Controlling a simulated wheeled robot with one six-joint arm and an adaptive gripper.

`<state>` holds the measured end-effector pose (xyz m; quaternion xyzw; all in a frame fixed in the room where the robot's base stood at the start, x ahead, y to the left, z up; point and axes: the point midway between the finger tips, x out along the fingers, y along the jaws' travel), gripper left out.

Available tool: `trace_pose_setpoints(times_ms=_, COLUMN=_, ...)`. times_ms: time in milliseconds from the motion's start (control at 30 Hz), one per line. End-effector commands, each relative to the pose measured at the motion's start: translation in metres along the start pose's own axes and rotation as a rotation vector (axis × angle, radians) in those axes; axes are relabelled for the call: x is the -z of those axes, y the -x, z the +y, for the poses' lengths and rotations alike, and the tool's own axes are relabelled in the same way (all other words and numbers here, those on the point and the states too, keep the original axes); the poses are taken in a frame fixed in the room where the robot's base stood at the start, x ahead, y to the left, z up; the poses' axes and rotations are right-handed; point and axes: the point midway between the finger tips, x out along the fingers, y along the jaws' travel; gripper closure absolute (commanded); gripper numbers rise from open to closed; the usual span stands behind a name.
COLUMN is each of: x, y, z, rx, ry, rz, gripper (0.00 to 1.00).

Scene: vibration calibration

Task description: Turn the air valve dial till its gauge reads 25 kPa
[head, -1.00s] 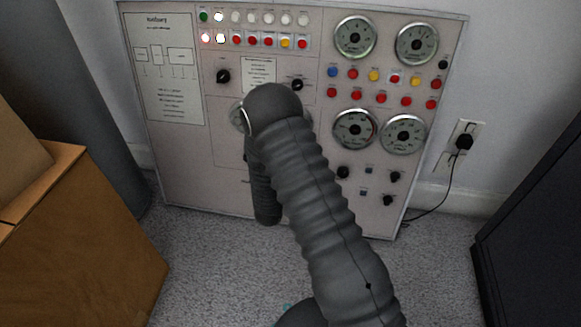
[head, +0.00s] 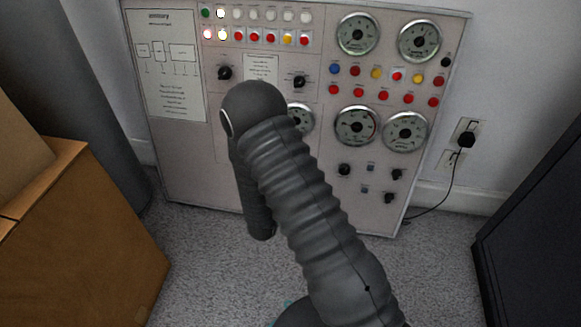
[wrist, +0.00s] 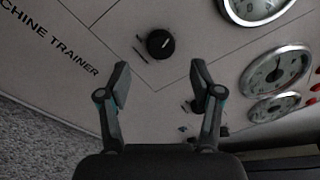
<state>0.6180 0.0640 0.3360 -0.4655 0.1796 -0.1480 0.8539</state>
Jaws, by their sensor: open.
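In the wrist view a round black dial (wrist: 160,43) with a pale pointer mark sits on the panel. Its label is too small to read, so I cannot tell whether it is the air valve dial. My gripper (wrist: 161,84) is open and empty. Its fingers are apart, below the dial in that picture, and not around it. A round gauge (wrist: 276,70) with a dark needle shows at the right. Its scale is unreadable. In the head view my arm hides my gripper and part of the panel; a small gauge (head: 301,117) shows partly beside it.
The panel (head: 290,190) carries several large gauges (head: 356,126), black knobs (head: 344,169) and coloured buttons (head: 383,95). A cardboard box (head: 90,230) stands at left, a dark cabinet (head: 535,235) at right. A plug with a cable (head: 465,140) is on the wall. Carpet (head: 440,260) is clear before the panel.

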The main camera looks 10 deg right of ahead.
Motion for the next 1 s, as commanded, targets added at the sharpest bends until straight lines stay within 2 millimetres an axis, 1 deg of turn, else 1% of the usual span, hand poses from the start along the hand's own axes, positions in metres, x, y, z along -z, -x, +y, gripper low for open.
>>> trace_pose_setpoints(times_ms=33, x=-0.001, y=0.011, z=0.001, rx=-0.002, ry=0.003, rz=-0.003, gripper=0.35)
trace_pose_setpoints(times_ms=200, x=-0.001, y=0.039, z=0.0, rx=-0.002, ry=0.002, rz=-0.003, gripper=0.35)
trace_pose_setpoints(times_ms=367, x=0.0, y=0.054, z=0.0, rx=0.0, ry=0.001, rz=-0.001, gripper=0.35)
trace_pose_setpoints(times_ms=533, x=0.0, y=0.059, z=0.0, rx=0.001, ry=0.0, rz=0.0, gripper=0.35)
trace_pose_setpoints(times_ms=1000, x=0.0, y=0.059, z=0.0, rx=0.001, ry=-0.002, rz=0.0, gripper=0.35)
